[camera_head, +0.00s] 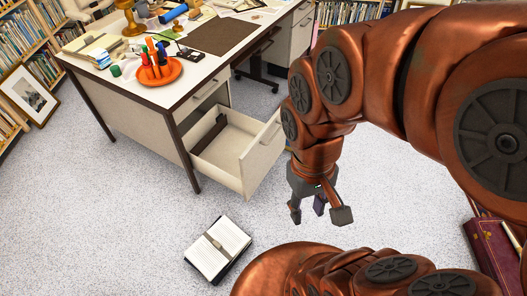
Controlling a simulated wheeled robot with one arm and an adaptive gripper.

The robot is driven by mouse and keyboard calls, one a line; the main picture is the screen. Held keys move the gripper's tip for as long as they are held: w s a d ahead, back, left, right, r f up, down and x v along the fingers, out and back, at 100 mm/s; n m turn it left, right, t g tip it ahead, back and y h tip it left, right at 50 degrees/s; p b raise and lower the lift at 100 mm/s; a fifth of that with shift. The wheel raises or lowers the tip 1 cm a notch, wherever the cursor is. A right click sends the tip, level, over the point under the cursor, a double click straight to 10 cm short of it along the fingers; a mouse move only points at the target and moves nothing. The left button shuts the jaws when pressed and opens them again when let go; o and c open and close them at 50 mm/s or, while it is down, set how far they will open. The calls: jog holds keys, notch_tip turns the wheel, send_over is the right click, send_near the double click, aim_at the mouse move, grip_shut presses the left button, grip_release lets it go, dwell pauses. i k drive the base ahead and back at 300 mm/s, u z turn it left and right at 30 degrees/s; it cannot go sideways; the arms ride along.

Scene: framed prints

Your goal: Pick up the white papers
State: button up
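White papers (232,236) with printed lines lie on the floor in front of the desk. A brown-grey strip crosses their middle and a dark edge shows beneath them. I cannot tell if they are a loose stack or an open book. Other pale papers (100,47) lie on the desk's left end. My gripper (318,212) hangs to the right of and above the floor papers, apart from them. Its fingers are spread and nothing shows between them.
The desk (130,86) holds an orange dish (160,76) and clutter. Its lower drawer (232,150) stands open near my gripper. A framed print (28,95) leans at left. A dark red case (495,250) is at right. Floor around the papers is clear.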

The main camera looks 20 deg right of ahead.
aim_at(217, 246)
jog(key=u, duration=0.7)
jog(key=k, duration=1.5)
jog(key=u, duration=0.8)
jog(key=i, duration=0.5)
jog(key=u, duration=0.5)
jog(key=i, duration=1.25)
jog(key=z, duration=0.9)
